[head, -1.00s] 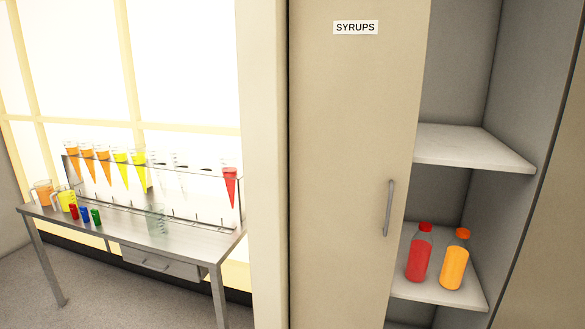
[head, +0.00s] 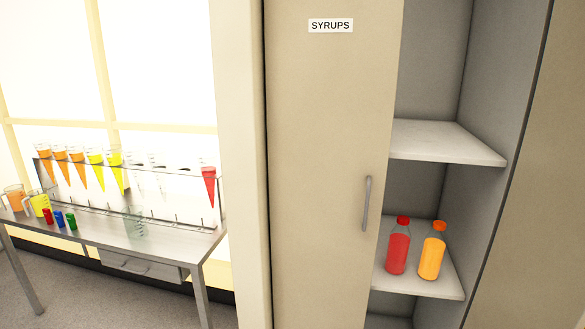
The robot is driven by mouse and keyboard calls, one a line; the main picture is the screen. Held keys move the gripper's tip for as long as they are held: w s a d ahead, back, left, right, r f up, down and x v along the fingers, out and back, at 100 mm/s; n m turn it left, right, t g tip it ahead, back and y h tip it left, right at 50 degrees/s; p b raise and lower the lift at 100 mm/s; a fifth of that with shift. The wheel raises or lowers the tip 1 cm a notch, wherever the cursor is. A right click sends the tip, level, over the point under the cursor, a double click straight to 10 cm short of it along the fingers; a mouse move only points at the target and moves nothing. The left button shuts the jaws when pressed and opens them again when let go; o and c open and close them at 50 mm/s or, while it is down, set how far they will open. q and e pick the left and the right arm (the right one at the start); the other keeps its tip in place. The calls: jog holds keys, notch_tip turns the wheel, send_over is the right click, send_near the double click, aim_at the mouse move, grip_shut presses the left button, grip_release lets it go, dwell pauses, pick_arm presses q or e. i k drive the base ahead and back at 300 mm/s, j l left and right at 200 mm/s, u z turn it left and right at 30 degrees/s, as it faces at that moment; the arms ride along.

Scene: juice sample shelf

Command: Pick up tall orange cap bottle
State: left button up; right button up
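The tall orange cap bottle (head: 432,254) stands upright on the lower visible shelf (head: 448,284) of the open cabinet section. It is clear, with orange liquid inside and an orange cap. A red bottle (head: 398,251) with a red cap stands upright just left of it. Neither of my grippers is in view.
A cabinet door (head: 325,160) labelled SYRUPS, with a handle (head: 367,203), covers the cabinet left of the bottles. An empty upper shelf (head: 448,142) is above them. A metal table (head: 165,246) at left carries a rack of cone tubes, jugs and small coloured containers.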

aim_at(434, 245)
jog(key=k+l, duration=0.1)
jog(key=l, duration=0.3)
jog(key=k+l, duration=0.15)
jog(key=l, duration=0.2)
jog(key=k+l, duration=0.1)
jog(key=l, duration=0.3)
jog(key=k+l, duration=0.1)
jog(key=l, duration=0.25)
jog(key=k+l, duration=0.15)
jog(key=l, duration=0.25)
jog(key=k+l, duration=0.1)
jog(key=l, duration=0.25)
jog(key=k+l+z, duration=0.1)
jog(key=l, duration=0.3)
jog(key=i+j, duration=0.25)
jog(key=j, duration=0.15)
jog(key=i+j, duration=0.25)
jog(key=j, duration=0.15)
jog(key=i+j, duration=0.2)
jog(key=j, duration=0.2)
jog(key=i+j, duration=0.25)
jog(key=j, duration=0.15)
